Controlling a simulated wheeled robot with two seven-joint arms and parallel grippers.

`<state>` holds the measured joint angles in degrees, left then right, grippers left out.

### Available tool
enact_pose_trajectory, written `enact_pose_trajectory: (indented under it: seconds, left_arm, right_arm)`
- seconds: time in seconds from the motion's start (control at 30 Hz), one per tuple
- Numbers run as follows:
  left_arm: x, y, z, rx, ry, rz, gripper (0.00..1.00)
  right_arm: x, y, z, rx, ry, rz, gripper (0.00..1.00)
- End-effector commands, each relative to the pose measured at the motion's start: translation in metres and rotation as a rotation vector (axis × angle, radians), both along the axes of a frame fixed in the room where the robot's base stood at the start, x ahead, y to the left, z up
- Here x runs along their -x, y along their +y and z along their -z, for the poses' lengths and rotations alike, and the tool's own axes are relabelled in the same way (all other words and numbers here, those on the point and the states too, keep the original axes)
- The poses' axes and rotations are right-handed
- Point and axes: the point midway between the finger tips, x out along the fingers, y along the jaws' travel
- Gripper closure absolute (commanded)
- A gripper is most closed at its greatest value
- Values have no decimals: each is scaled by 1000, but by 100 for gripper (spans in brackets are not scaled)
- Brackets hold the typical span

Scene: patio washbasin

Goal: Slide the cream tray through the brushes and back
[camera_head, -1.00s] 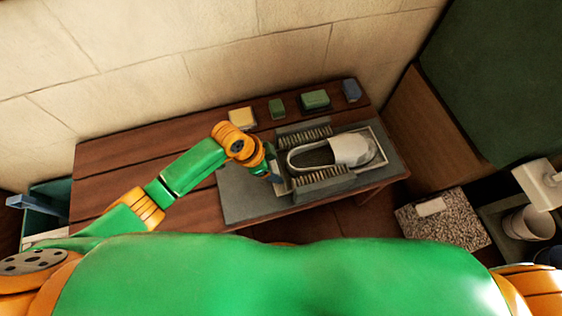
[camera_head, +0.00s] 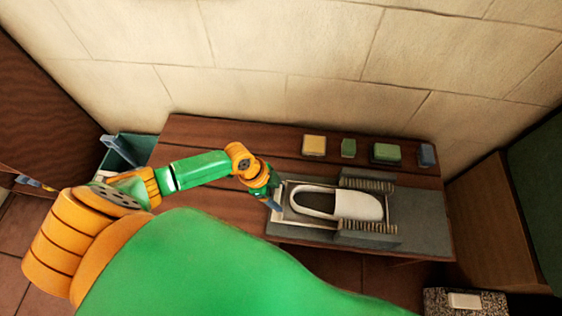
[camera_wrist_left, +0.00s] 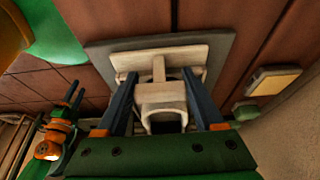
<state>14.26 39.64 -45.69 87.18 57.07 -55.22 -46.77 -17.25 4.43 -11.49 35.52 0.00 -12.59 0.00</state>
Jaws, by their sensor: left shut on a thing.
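The cream tray (camera_head: 283,188) lies on the grey board (camera_head: 425,222) on the wooden table and carries a white slipper (camera_head: 357,205). The slipper's closed toe part is between two grey brush blocks, the far brush (camera_head: 368,183) and the near brush (camera_head: 368,227). Its open loop points left, clear of the brushes. My left gripper (camera_head: 272,199) is shut on the tray at its left end. In the left wrist view its dark fingers (camera_wrist_left: 162,98) flank a cream part of the tray. My right gripper (camera_wrist_left: 73,95) shows in that view, fingers apart and empty.
A teal bin (camera_head: 128,150) is left of the table. The tabletop left of the board is clear.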

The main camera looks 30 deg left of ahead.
Motion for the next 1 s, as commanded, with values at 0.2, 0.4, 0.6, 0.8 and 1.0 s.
enact_pose_trajectory:
  seconds: [0.2,0.4,0.6,0.8,1.0]
  left_arm:
    - [0,5,1,-13,2,-1,100]
    - [0,4,1,-13,3,0,0]
    - [0,3,0,-10,2,0,0]
    - [4,17,-36,-12,0,1,0]
    - [9,29,-63,-11,1,-1,0]
  right_arm:
    - [-1,-3,0,5,-1,1,50]
    - [-1,-4,0,6,-1,1,50]
    - [-1,-3,-1,6,-1,1,50]
    - [-1,-3,-18,5,-1,-1,50]
    - [-1,-2,-26,3,-2,-1,50]
